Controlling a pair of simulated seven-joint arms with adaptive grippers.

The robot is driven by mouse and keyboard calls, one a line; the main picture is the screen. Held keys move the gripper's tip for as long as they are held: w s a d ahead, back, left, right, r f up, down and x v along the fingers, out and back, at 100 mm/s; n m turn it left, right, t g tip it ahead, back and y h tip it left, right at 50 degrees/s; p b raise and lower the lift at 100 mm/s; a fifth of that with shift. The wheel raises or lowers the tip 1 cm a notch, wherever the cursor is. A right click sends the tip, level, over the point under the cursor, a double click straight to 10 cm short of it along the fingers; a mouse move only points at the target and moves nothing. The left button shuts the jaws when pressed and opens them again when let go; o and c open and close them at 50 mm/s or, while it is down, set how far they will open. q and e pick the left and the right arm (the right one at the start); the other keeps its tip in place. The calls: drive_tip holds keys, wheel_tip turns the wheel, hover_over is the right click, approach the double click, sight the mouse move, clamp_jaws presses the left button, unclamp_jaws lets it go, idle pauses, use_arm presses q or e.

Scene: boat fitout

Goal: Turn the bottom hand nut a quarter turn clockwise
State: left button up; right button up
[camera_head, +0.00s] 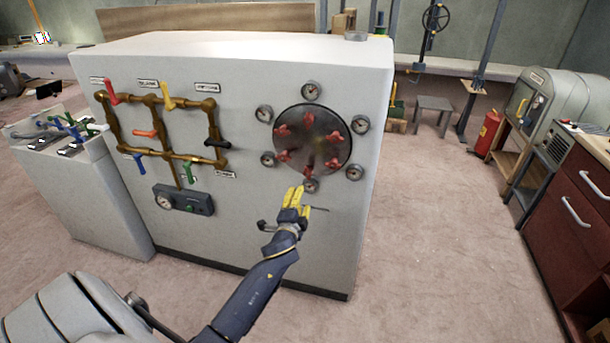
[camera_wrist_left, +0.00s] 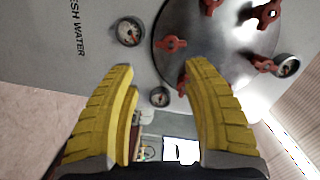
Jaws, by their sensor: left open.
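The round metal plate (camera_head: 318,140) on the grey cabinet carries several red hand nuts in a ring. The bottom hand nut (camera_head: 308,172) is at the plate's lower edge, just above my left gripper (camera_head: 296,190). My left gripper has yellow fingers, is open and points up toward the plate. In the left wrist view its fingers (camera_wrist_left: 165,72) are spread apart. The bottom nut (camera_wrist_left: 182,85) shows there, partly hidden beside the right-hand finger. I cannot tell whether that finger touches it. My right gripper is not in view.
Small gauges ring the plate; the bottom gauge (camera_wrist_left: 159,97) lies close to the fingers. Brass pipes (camera_head: 155,128) with coloured levers and a dark gauge box (camera_head: 184,200) are on the cabinet's left. A red extinguisher (camera_head: 487,133) stands at right. The floor right of the cabinet is clear.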

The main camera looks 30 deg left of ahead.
sight(307, 171)
use_arm(q)
drive_tip(key=s+r+n+t, duration=0.1)
drive_tip(key=s+r+n, duration=0.25)
drive_tip(key=n, duration=1.35)
drive_tip(key=shift+h, duration=0.3)
drive_tip(key=x, duration=1.7)
drive_tip(key=shift+f, duration=0.2)
drive_tip(key=shift+c, duration=0.2)
clamp_jaws()
drive_tip(key=shift+d+m, duration=0.2)
drive_tip(key=shift+m, duration=1.5)
